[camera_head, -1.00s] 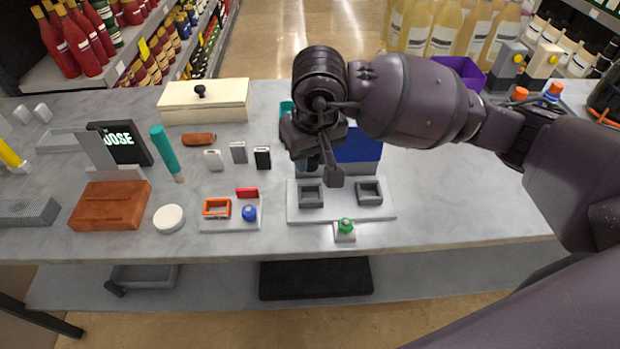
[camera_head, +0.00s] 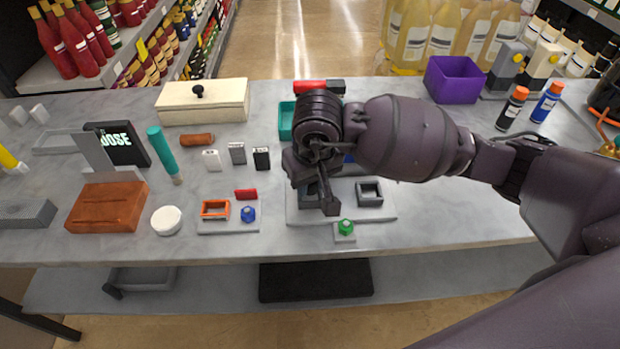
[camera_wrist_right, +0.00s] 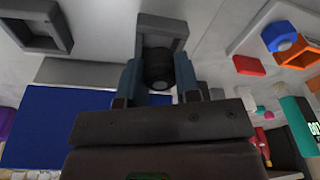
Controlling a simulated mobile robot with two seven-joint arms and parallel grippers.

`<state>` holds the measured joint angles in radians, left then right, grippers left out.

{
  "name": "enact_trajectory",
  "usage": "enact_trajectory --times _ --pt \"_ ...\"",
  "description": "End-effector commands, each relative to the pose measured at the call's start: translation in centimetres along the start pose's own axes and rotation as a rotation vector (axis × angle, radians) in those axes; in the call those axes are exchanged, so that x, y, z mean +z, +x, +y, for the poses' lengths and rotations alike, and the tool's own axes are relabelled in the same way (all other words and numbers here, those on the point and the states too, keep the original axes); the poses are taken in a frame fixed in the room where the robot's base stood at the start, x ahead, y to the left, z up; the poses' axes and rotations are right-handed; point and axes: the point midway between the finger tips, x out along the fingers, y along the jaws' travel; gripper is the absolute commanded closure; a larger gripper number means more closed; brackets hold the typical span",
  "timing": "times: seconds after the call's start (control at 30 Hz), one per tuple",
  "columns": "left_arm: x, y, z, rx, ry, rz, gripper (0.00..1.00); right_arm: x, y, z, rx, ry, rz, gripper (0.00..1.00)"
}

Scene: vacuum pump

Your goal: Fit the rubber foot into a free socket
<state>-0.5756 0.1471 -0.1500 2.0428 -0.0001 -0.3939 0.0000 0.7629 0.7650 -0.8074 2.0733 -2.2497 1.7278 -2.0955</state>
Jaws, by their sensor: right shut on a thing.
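In the right wrist view the rubber foot (camera_wrist_right: 158,68) is a short black cylinder held between the two fingers of my right gripper (camera_wrist_right: 160,80). It is at the grey square socket (camera_wrist_right: 162,24) ahead of it and overlaps that socket's near part; I cannot tell whether it touches. In the head view my right gripper (camera_head: 312,178) hides the foot and much of the left grey socket (camera_head: 307,196). The right grey socket (camera_head: 370,193) looks empty and also shows in the wrist view (camera_wrist_right: 40,22). Both sockets sit on a pale plate (camera_head: 340,214). My left gripper is out of view.
A green knob (camera_head: 346,227) on a small block stands at the plate's front edge. A blue block (camera_wrist_right: 55,125) lies behind the plate. A small tray (camera_head: 228,227) with an orange frame and blue knob is to the left. The counter right of the plate (camera_head: 450,210) is clear.

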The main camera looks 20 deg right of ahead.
Motion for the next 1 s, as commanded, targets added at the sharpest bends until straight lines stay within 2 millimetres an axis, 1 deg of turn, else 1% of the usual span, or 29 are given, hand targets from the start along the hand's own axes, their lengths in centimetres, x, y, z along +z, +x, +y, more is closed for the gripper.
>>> enact_trajectory --times 0.03,0.3,0.5,0.53,0.67,0.7,1.0 --pt "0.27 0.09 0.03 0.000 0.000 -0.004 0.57 0.06 0.33 0.01 0.000 -0.001 -0.002 0.96" --pt "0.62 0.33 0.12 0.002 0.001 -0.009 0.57 0.16 0.97 0.05 0.001 0.000 -0.002 0.96" --pt "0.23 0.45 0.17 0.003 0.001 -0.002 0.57 0.18 1.10 0.03 0.001 0.000 -0.001 0.96" --pt "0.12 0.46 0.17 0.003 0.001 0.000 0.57 0.18 1.09 0.02 0.001 0.000 -0.001 0.67" --pt "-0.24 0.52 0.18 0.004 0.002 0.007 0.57 0.18 1.07 0.02 0.000 0.000 -0.001 0.47" --pt "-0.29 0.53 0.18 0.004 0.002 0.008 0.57 0.18 1.07 0.02 0.000 0.000 -0.001 0.44" --pt "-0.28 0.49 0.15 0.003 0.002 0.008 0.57 0.15 0.86 0.00 0.000 0.000 0.000 0.44"
